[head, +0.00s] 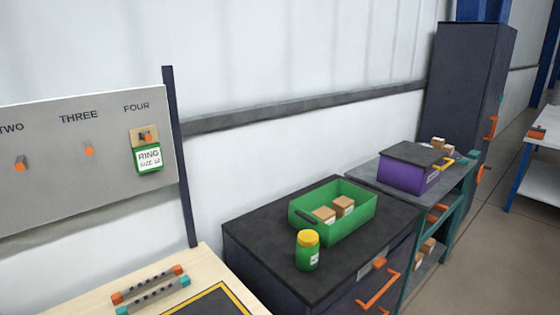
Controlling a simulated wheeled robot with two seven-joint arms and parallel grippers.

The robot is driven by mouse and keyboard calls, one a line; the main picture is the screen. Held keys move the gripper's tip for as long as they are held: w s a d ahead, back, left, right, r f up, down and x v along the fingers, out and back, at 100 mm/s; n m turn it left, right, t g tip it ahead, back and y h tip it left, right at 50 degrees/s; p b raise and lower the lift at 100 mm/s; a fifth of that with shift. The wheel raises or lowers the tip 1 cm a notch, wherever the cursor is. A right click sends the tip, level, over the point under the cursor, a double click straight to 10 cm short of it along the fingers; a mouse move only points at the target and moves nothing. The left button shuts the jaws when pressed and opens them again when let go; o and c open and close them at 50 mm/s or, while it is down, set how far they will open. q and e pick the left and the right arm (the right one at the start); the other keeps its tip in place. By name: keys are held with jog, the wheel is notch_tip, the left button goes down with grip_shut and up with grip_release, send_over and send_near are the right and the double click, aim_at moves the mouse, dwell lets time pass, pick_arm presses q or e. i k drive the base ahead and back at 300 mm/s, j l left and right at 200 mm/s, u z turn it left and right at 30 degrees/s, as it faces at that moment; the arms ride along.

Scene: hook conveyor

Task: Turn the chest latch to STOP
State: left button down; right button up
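A purple box with a dark lid (406,170) stands on the grey-topped bench, with a yellow handle-like part (442,164) at its right side. A dark low cabinet (350,291) stands nearer, with an orange handle (378,291) and a small plate (379,264) on its front. No STOP marking is legible, and I cannot tell which part is the chest latch. Neither of my grippers is in view.
A green bin (362,225) with small boxes and a yellow-lidded green jar (307,250) stand on the low cabinet. A numbered board (75,180) is at left, above a wooden table (206,268). A tall dark cabinet (465,90) stands behind. Floor (505,240) is clear at right.

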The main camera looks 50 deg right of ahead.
aim_at(377, 262)
jog(key=z, duration=2.5)
jog(key=i+l+z, duration=0.1)
jog(key=i+z, duration=0.4)
jog(key=i+l, duration=0.05)
jog(key=i, duration=0.05)
